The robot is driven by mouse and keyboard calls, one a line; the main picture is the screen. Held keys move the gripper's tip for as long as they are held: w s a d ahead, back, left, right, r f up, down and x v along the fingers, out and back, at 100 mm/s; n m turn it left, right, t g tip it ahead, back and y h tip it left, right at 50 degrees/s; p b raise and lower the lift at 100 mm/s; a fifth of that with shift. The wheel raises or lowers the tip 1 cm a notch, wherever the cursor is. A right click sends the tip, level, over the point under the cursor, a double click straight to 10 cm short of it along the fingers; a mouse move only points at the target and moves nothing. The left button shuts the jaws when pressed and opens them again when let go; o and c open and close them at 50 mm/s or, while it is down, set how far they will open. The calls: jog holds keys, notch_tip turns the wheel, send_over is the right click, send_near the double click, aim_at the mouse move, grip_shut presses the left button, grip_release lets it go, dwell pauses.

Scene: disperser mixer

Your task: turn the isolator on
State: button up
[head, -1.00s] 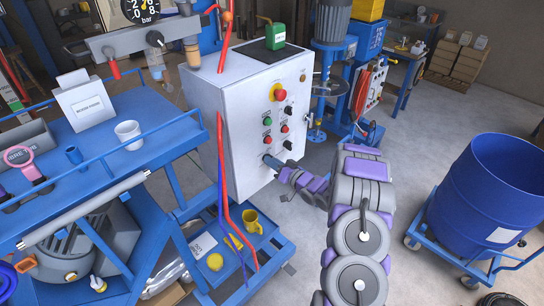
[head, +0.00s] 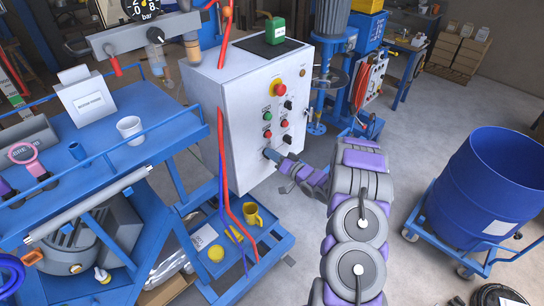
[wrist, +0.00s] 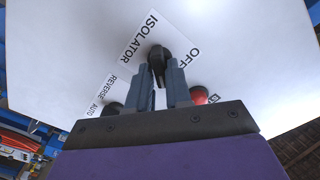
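The isolator knob (wrist: 160,60) is black and sits on the white panel in the wrist view, beside the ISOLATOR label (wrist: 139,37). The word OFF (wrist: 193,55) is at its upper right. My gripper (wrist: 161,72) is at the panel, with one finger on each side of the knob's lever. The fingers are close to the lever; I cannot tell whether they press on it. In the head view my gripper (head: 268,153) reaches the lower front of the white control cabinet (head: 232,120) and hides the isolator knob.
A red emergency button (head: 277,89) and several small buttons and switches are above my gripper. Red and blue hoses (head: 222,150) hang at the cabinet's left. A blue cart (head: 130,110) stands left, a blue drum (head: 490,185) right. The floor between cabinet and drum is clear.

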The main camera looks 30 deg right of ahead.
jog(key=o, duration=0.3)
jog(key=shift+d+f, duration=0.15)
jog(key=b+v, duration=0.2)
jog(key=v, duration=1.5)
jog(key=shift+s+d, duration=0.1)
jog(key=shift+s, duration=0.1)
